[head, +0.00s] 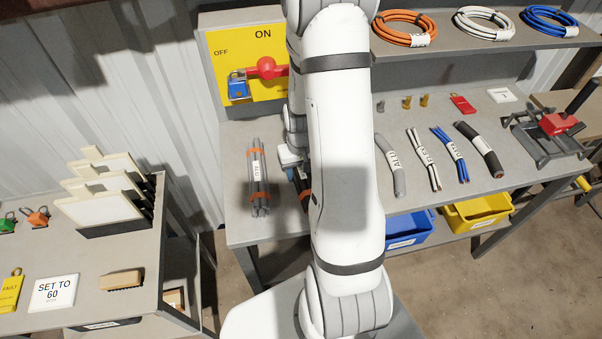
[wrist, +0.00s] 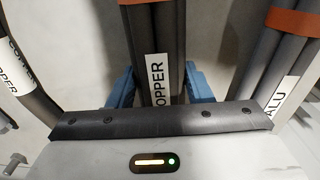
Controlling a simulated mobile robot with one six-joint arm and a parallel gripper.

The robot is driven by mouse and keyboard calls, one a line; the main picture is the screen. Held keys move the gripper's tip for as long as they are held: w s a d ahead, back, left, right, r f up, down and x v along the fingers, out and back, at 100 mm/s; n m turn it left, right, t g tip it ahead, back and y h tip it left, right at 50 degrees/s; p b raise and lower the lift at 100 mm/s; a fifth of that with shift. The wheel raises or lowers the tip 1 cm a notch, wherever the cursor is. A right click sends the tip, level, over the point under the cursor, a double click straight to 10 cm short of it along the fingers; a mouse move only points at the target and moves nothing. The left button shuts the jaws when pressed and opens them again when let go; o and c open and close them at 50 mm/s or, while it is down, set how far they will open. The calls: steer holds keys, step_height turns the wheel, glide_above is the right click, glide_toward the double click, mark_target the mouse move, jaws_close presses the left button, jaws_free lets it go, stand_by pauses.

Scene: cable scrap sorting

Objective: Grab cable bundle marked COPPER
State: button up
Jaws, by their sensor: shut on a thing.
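A bundle of dark cables (wrist: 135,45) with an orange band stands out in the middle of the wrist view. Its white label (wrist: 158,80) reads "OPPER", with the first letter cut off. My gripper (wrist: 159,88) has its blue fingers on either side of this bundle and is shut on it. In the head view the bundle (head: 304,190) is mostly hidden behind my arm. A grey bundle marked ALU (head: 258,180), with two orange bands, lies to its left on the bench. That ALU bundle (wrist: 285,60) is at the right in the wrist view, apart from my fingers.
A thick black cable (wrist: 30,90) with a label ending in "OPPER" lies left in the wrist view. A vise (head: 553,125) stands at the bench's right end. Blue (head: 408,230) and yellow (head: 475,212) bins sit below.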

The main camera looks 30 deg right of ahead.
jaws_close()
steer(key=shift+r, duration=0.2)
